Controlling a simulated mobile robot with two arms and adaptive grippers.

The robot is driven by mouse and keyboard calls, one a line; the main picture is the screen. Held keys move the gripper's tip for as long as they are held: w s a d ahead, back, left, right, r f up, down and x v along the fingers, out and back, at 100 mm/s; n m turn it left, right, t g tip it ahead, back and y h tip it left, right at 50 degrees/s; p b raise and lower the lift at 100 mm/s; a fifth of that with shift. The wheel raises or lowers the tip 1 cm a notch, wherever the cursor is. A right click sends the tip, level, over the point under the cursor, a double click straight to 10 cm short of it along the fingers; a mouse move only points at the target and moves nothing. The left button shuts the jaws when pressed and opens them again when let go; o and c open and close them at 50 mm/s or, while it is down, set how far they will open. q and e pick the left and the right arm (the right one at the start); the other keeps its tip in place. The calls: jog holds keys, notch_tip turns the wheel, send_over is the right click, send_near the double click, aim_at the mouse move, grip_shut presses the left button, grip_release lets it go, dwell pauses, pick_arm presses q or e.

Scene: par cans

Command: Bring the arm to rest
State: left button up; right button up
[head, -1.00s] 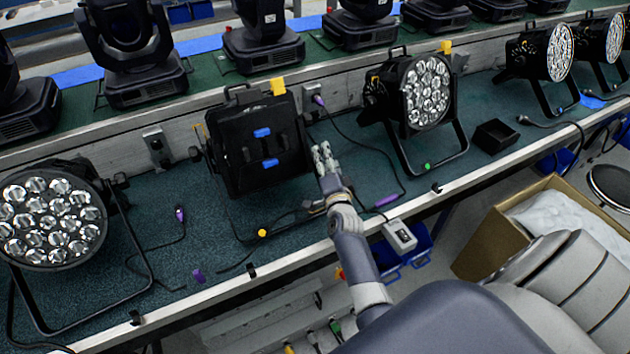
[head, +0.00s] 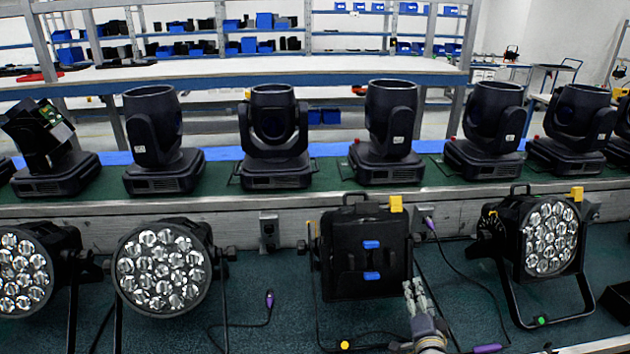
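My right gripper (head: 416,292) is grey and reaches in from the bottom of the head view. It is just in front of the lower right corner of a black par can (head: 350,265) turned with its back to me. I cannot tell whether it touches that can or whether the fingers are shut; nothing shows held in them. The rest of this arm is cut off by the lower edge. My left gripper is not in view.
Par cans with lenses facing me stand at the left (head: 165,268) and right (head: 548,237) on the green bench (head: 255,325). Purple-tipped cables (head: 270,300) lie on it. Several moving-head lights (head: 275,135) line the raised shelf behind.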

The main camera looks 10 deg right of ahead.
jog(key=s+a+f+n+g+y, duration=0.4)
jog(key=s+a+n+g+y, duration=0.15)
jog(key=s+a+n, duration=0.6)
jog(key=s+a+r+n+g, duration=0.1)
jog(key=s+a+n+g, duration=0.2)
jog(key=s, duration=0.8)
jog(key=s+a+r+n+g, duration=0.1)
jog(key=s+a+n+g, duration=0.2)
jog(key=s, duration=0.8)
notch_tip(320, 180, down, 28)
jog(key=s+g, duration=0.2)
jog(key=s+d+f+g, duration=0.1)
jog(key=s+d+f, duration=0.1)
jog(key=s+f, duration=1.3)
jog(key=shift+s+d+f+n+b, duration=0.25)
jog(key=shift+s+n+b, duration=0.1)
jog(key=shift+s, duration=0.65)
